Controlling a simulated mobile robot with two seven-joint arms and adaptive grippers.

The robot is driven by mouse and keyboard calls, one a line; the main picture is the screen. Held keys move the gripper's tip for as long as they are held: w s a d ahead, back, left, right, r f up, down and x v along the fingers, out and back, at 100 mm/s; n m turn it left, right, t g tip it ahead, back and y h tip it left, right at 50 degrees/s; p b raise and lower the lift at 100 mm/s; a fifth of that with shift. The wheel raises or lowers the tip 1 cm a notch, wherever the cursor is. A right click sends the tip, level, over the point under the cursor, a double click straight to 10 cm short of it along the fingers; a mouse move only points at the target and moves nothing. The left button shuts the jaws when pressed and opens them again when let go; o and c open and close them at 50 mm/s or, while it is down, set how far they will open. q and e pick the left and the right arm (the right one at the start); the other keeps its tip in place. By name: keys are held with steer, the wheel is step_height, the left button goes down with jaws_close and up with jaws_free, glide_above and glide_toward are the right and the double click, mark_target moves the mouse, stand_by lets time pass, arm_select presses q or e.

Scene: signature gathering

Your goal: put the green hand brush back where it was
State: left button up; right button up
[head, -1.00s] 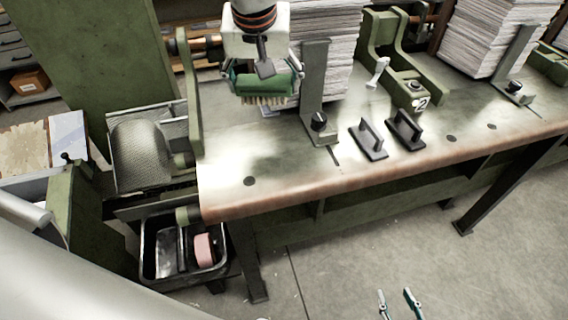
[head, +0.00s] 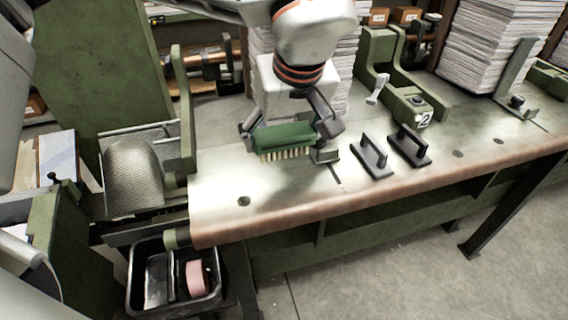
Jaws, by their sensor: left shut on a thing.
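The green hand brush (head: 284,138) has a green back and pale bristles that point down. My left gripper (head: 288,136) is shut on it, its fingers at the two ends of the brush. The brush is over the metal bench top (head: 222,190), left of the two black handled blocks; I cannot tell whether its bristles touch the surface. My left arm hides part of the paper stack and upright bracket behind it. My right gripper is not in view.
Two black handled blocks (head: 371,156) (head: 409,146) stand right of the brush. A green clamp fixture (head: 412,104) is behind them. A tall paper stack (head: 487,45) stands at back right. A black tray (head: 147,306) with a pink roll (head: 197,277) hangs lower left. The bench's front left is clear.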

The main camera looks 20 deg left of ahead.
mark_target(285, 156)
arm_select(q)
steer(key=shift+f, duration=3.4)
steer(key=shift+b, duration=0.3)
steer(key=shift+f, duration=0.2)
steer(key=o, duration=1.1)
steer(key=shift+c, duration=0.2)
steer(key=shift+r, duration=0.1)
steer(key=p+v, duration=0.1)
steer(key=v, duration=1.1)
steer(key=shift+r, duration=0.15)
